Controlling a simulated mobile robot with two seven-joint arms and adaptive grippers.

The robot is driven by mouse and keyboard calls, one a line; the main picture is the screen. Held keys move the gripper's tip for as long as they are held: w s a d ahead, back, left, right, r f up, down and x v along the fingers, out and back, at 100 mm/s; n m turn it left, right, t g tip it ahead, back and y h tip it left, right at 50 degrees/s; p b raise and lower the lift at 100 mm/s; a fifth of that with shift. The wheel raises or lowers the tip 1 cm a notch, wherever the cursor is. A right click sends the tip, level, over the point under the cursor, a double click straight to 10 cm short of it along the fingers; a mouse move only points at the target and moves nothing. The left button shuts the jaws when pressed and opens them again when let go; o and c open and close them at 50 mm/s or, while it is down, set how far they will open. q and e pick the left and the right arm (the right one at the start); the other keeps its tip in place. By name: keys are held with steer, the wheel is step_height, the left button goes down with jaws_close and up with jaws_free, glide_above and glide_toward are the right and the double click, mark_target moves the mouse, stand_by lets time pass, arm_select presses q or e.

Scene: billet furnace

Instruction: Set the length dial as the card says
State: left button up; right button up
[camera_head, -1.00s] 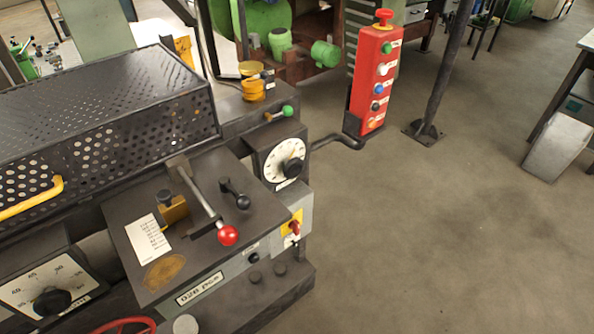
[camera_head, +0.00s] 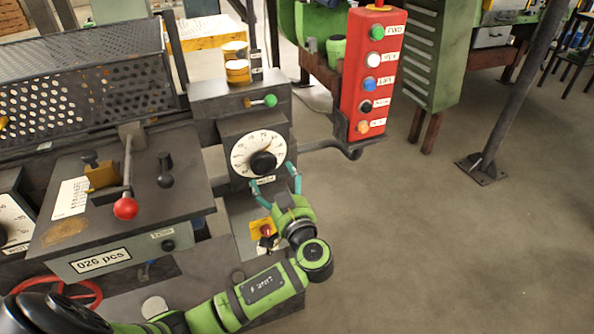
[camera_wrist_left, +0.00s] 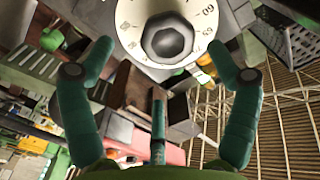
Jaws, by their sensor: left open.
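The length dial (camera_head: 258,154) has a white round face with dark marks and a black knob (camera_head: 263,163) at its middle. It sits on the machine's right front. In the left wrist view the dial face (camera_wrist_left: 135,38) and its knob (camera_wrist_left: 167,40) are at the top, beyond the fingertips. My left gripper (camera_head: 275,182) is open just below and in front of the dial, its fingers apart and empty; the fingers also show in the left wrist view (camera_wrist_left: 160,55). The card (camera_head: 70,198) is white and lies on the dark panel at left; its print is too small to read. My right gripper is not in view.
A red-knobbed lever (camera_head: 126,208) and a small black crank (camera_head: 165,171) stand on the panel. A green-knobbed lever (camera_head: 268,101) is above the dial. A red button box (camera_head: 372,72) hangs to the right. The floor at right is clear.

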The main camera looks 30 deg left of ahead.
mark_target(264, 168)
arm_select(q)
steer(key=x, duration=0.2)
steer(key=p+x, duration=0.1)
steer(key=x, duration=0.1)
steer(key=p+x, duration=0.1)
steer(key=x, duration=0.1)
steer(key=shift+s+a+r, duration=0.2)
steer(key=shift+s+a, duration=0.1)
steer(key=shift+a, duration=0.1)
steer(key=shift+w+a, duration=0.25)
steer(key=shift+w+a+f, duration=0.1)
steer(key=shift+a, duration=0.05)
steer(key=c, duration=1.1)
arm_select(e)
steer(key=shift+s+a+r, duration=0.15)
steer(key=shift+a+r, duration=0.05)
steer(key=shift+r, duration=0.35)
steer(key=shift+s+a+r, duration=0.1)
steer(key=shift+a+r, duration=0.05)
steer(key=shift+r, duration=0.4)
